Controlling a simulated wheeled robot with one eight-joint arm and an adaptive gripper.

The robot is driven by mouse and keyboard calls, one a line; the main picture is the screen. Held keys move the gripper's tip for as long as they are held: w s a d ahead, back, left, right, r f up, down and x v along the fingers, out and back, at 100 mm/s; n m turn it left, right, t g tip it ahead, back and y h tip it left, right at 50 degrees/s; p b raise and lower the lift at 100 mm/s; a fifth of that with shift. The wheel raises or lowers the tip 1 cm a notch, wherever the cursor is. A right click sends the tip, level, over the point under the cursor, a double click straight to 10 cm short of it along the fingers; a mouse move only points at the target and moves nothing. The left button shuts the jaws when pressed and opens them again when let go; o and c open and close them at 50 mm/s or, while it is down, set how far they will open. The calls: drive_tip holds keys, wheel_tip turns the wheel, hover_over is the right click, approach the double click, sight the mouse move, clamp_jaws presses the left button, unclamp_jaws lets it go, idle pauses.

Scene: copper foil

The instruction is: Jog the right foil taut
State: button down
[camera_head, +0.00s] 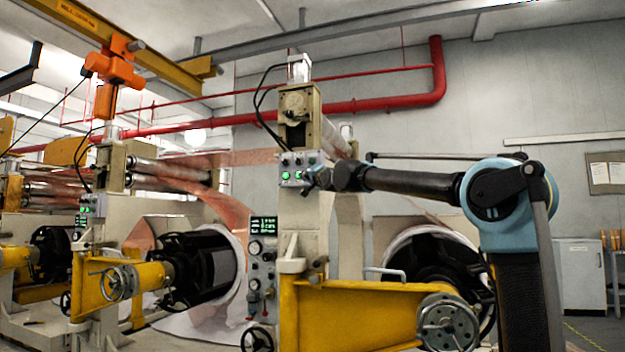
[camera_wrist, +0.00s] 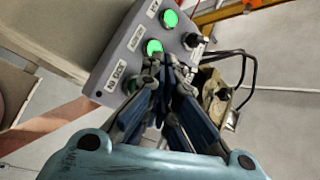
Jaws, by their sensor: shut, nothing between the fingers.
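A grey control box (camera_head: 298,168) is mounted on the front of the right machine's cream upright, with two green lights showing. In the wrist view the same control box (camera_wrist: 150,45) has two lit green buttons, a black knob (camera_wrist: 191,40) and small white labels. My gripper (camera_head: 318,180) is at the box's lower right side. In the wrist view my gripper (camera_wrist: 163,68) is shut and empty, its tips over the lower part of the panel just below the middle green button (camera_wrist: 152,47). The tips hide part of the panel. I cannot tell whether they touch it. A copper foil strip (camera_wrist: 45,127) shows at the left.
A yellow arm (camera_head: 355,312) with a round chuck (camera_head: 447,322) juts out below the box. A gauge panel (camera_head: 262,265) is on the upright's left. Black cables (camera_wrist: 240,68) loop beside the box. Another machine with copper foil (camera_head: 190,180) stands further left.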

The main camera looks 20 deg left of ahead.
drive_tip(key=shift+s+a, duration=0.2)
drive_tip(key=shift+s, duration=2)
